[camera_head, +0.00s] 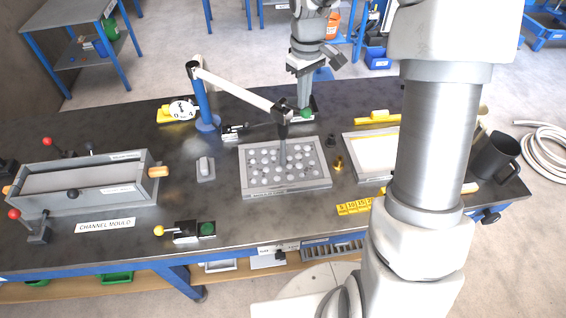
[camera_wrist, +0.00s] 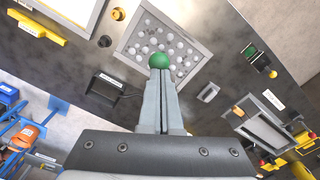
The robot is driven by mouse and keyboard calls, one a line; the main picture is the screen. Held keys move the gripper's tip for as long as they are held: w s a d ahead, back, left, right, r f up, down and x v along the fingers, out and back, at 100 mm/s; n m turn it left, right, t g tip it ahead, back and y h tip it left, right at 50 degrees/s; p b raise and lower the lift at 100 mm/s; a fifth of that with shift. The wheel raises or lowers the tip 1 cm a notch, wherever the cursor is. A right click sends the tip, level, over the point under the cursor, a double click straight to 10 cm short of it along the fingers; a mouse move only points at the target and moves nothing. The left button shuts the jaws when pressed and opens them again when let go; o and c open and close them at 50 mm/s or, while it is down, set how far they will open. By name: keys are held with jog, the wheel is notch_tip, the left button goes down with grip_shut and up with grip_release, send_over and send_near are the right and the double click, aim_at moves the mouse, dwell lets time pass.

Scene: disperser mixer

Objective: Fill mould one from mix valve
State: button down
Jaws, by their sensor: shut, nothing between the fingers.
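My gripper (camera_head: 304,100) is shut with nothing between its fingers, pointing down at the back of the bench. Its tips are at a green ball-shaped knob (camera_head: 305,114); whether they touch it I cannot tell. In the wrist view the knob (camera_wrist: 159,61) shows right at the tips of my gripper (camera_wrist: 160,72). A grey tray mould (camera_head: 245,187) with several round pale cavities lies mid-bench; its front label is too small to read. A spout pipe (camera_head: 282,150) hangs over the tray from a pale boom (camera_head: 235,90) on a blue post (camera_head: 201,97).
A channel mould (camera_head: 75,185) with levers stands at left. A pale-topped tray (camera_head: 370,155), a dark mug (camera_head: 494,157) and yellow number blocks (camera_head: 354,207) are at right. A dial (camera_head: 181,110) stands behind.

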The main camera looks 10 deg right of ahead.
jog(key=shift+r, duration=0.1)
dwell(0.3)
jog(key=shift+r+p, duration=0.6)
dwell(2.4)
notch_tip(320, 180, up, 7)
jog(key=p, duration=0.5)
jog(key=shift+r, duration=0.1)
jog(key=s+r+m+t+b, duration=0.25)
jog(key=s+r, duration=0.55)
jog(key=s, duration=0.4)
jog(key=s+f+m+t+b, duration=0.1)
jog(key=s+m+t, duration=0.2)
jog(key=s, duration=1)
jog(key=shift+s, duration=0.2)
